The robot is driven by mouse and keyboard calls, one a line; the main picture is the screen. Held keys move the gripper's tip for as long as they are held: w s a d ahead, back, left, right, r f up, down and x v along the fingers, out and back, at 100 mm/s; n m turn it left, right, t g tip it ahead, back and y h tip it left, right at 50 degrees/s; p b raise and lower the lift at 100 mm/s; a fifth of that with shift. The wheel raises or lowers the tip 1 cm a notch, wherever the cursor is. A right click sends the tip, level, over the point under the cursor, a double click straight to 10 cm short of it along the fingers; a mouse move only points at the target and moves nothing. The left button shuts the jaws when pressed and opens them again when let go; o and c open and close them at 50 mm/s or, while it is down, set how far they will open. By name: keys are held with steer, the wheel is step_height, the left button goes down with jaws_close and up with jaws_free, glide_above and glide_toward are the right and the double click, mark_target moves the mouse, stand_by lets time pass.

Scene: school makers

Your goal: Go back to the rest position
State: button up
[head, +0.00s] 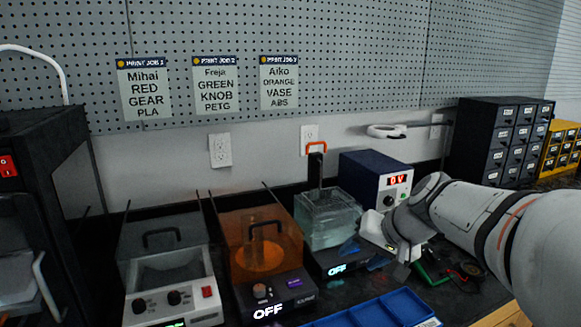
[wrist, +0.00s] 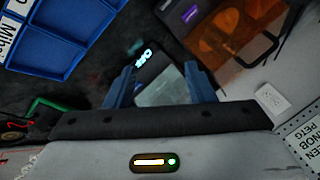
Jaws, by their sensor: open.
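My gripper (head: 363,254) reaches in from the right on my white arm, in front of the blue-cased power supply and beside the clear tank. In the wrist view my gripper (wrist: 160,84) shows two blue fingers spread apart with nothing held between them. The clear tank (head: 328,218) on its black base with a lit "OFF" label stands just left of the fingers. It also shows beyond the fingers in the wrist view (wrist: 166,92). The wrist housing hides part of the bench behind it.
An orange-covered box (head: 262,240) and a white-fronted machine (head: 172,275) stand left of the tank. The power supply (head: 376,180) stands behind my gripper. A blue compartment tray (head: 372,311) lies in front. Pliers and cables (head: 433,275) lie right of it. Black drawers (head: 500,140) stand back right.

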steer(key=s+r+n+g+h+p, duration=0.1)
steer(key=s+r+h+p, duration=0.1)
steer(key=s+p, duration=0.4)
steer(key=s+r+n+g+h+p, duration=0.1)
steer(key=s+r+g+h+p, duration=0.1)
steer(key=s+p, duration=0.5)
steer(key=s+d+r, duration=0.1)
steer(key=s, duration=0.2)
steer(key=shift+s+n+h, duration=0.3)
steer(key=shift+s, duration=0.05)
steer(key=shift+r, duration=0.1)
